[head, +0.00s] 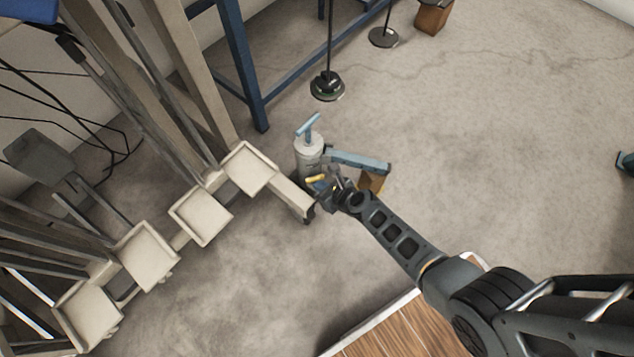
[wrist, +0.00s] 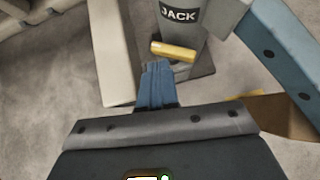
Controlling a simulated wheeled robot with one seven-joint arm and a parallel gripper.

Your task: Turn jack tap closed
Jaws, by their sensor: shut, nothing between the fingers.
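The jack (head: 310,154) is a pale grey cylinder with a blue T-shaped handle (head: 309,126), standing on the floor. In the wrist view its body (wrist: 184,28) carries a dark label reading JACK. Its tap is a short yellow bar (wrist: 173,51) low on the body, lying nearly level and tilted slightly down to the right. The tap also shows in the head view (head: 317,178). My gripper (wrist: 157,66) is shut and empty, its blue fingertips just in front of and below the tap's left end. I cannot tell whether they touch it.
A blue beam (head: 358,161) and a brown wooden block (head: 371,183) sit right of the jack. A pale beam (head: 292,196) lies on its left, joined to a frame with several square pads (head: 201,215). Open concrete floor (head: 480,130) lies to the right.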

